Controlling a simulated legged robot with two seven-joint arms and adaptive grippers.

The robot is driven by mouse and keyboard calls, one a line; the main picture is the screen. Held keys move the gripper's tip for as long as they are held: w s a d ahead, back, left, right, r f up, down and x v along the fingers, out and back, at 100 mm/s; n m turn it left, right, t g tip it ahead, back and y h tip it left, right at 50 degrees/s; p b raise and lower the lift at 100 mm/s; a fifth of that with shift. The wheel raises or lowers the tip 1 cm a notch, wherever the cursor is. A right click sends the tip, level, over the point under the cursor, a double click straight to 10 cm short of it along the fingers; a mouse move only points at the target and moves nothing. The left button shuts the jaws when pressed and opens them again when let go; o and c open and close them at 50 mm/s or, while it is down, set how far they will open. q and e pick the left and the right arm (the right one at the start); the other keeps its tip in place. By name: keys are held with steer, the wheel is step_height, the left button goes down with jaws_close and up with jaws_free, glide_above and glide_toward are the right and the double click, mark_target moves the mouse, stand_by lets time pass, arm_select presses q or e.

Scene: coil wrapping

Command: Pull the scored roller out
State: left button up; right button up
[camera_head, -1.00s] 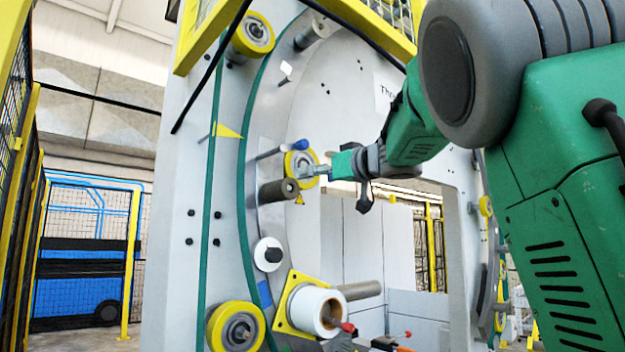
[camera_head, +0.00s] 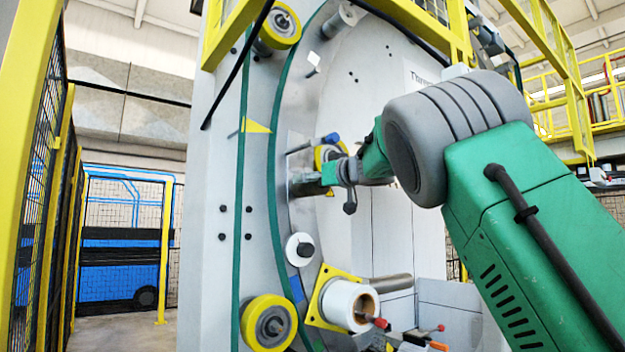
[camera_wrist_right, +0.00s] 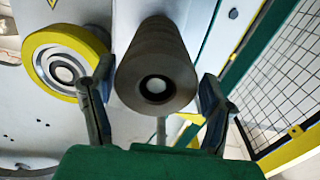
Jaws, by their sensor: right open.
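A dark brown roller (camera_wrist_right: 157,65) sticks out from the machine face, its hollow end toward the camera in the right wrist view. Any scoring on it is too small to make out. My right gripper (camera_wrist_right: 152,95) is open, with one finger on each side of the roller's end. Contact between fingers and roller cannot be told. In the head view my right gripper (camera_head: 318,180) is at the roller and hides most of it. My left gripper is out of view.
A yellow-rimmed wheel (camera_wrist_right: 68,62) sits close beside the roller and my left-hand finger in the wrist view. A blue-tipped pin (camera_head: 330,138) is just above. Mesh fencing (camera_wrist_right: 285,75) stands at the right.

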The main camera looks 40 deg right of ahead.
steer(key=shift+d+f, duration=0.1)
steer(key=shift+d, duration=0.55)
steer(key=c, duration=1.3)
steer(key=shift+a, duration=0.2)
steer(key=shift+c, duration=0.9)
steer(key=shift+o, duration=1.4)
steer(key=shift+a, duration=0.15)
steer(key=shift+c, duration=0.8)
steer(key=shift+s, duration=0.65)
steer(key=s+a, duration=0.1)
steer(key=s, duration=1)
steer(key=shift+a, duration=0.15)
